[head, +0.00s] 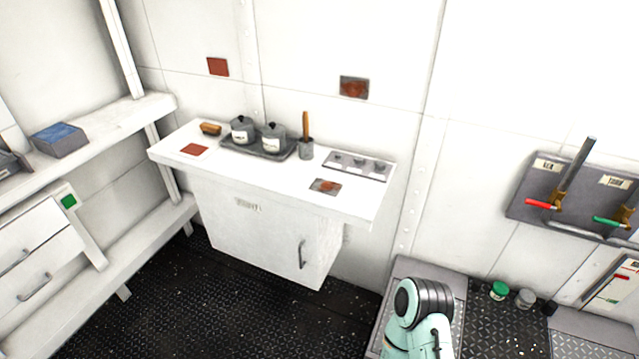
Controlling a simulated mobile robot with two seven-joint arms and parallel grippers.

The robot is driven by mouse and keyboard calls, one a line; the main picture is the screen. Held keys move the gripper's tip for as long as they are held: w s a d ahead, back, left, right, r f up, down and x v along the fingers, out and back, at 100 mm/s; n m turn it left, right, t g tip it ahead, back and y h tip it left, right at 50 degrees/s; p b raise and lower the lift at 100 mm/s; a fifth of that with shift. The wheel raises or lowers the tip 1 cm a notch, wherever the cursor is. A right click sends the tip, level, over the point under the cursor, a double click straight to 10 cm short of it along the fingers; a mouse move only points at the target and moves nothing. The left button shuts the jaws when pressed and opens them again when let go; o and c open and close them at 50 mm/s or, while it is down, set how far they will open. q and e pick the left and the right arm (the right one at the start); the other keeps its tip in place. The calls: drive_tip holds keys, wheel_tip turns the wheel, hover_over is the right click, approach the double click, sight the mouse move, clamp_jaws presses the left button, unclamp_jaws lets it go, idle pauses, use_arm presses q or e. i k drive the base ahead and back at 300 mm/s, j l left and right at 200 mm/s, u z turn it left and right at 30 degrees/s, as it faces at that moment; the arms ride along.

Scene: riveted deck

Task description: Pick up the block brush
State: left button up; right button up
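A small brown block with a dark underside, which looks like the block brush (210,129), lies at the back left of the white counter (240,167). It is left of a dark tray (232,146) that holds two grey lidded pots, and nothing covers it. Neither of my grippers shows. A mint-green and dark grey link of one of my arms is at the bottom right, well away from the brush.
A grey cup (306,152) with a wooden handle stands right of the tray, beside a knob panel (345,165). A white shelf (110,122) with a blue-topped box (59,139) is at left. Dark floor (190,305) before the counter is clear.

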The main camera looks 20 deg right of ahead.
sight(213, 130)
drive_tip(key=i+j, duration=0.6)
drive_tip(key=j, duration=0.25)
drive_tip(key=i+j+u, duration=0.1)
drive_tip(key=i+j, duration=0.15)
drive_tip(key=j, duration=0.15)
